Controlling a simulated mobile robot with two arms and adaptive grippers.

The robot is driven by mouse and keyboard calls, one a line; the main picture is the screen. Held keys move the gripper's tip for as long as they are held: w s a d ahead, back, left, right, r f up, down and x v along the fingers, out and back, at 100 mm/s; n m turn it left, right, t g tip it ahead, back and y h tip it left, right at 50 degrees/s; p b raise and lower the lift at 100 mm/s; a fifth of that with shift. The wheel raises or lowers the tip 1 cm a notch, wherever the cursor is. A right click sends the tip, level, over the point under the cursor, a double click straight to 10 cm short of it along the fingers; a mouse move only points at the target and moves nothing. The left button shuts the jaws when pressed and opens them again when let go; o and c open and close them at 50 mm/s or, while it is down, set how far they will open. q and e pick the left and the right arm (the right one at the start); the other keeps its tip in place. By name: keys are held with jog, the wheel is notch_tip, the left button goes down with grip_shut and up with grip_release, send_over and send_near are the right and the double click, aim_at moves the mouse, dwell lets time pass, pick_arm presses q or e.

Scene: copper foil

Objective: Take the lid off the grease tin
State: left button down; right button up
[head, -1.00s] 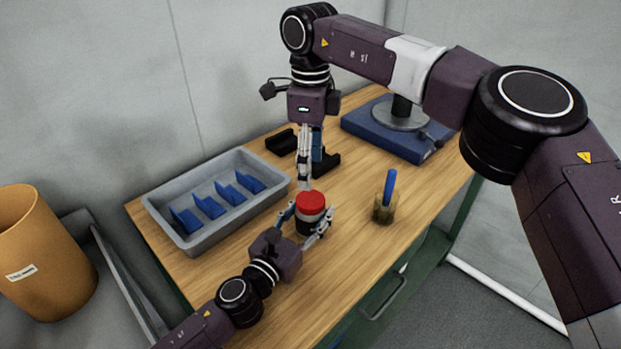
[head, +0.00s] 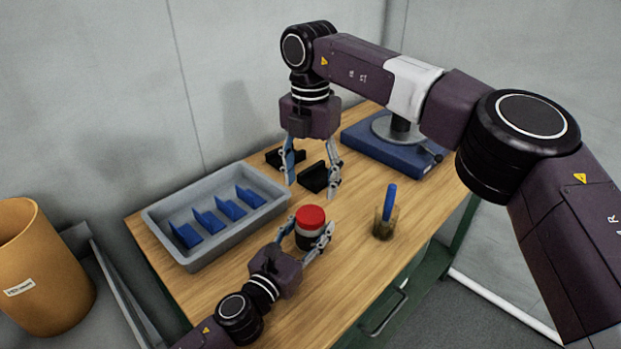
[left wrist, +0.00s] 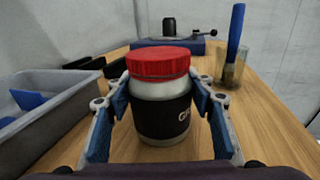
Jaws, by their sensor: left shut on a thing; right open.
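The grease tin (head: 309,238) stands upright on the wooden table, with its red lid (head: 311,217) on top. In the left wrist view, the tin (left wrist: 162,115) is a pale jar with a black label, and the ribbed red lid (left wrist: 158,62) sits level on it. My left gripper (head: 306,240) is shut on the tin's body, one finger on each side, below the lid. My right gripper (head: 312,190) is open and empty, pointing down, above and behind the tin in the head view. Its fingertips are apart from the lid.
A grey tray (head: 213,250) with several blue dividers lies left of the tin. A jar (head: 384,225) with a blue-handled tool stands to the right. Black blocks (head: 313,177) and a blue-based stand (head: 400,160) are behind. The table's front right is clear.

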aim_at(311, 214)
jog(key=m, duration=0.7)
jog(key=shift+m, duration=0.3)
jog(key=shift+f, duration=4)
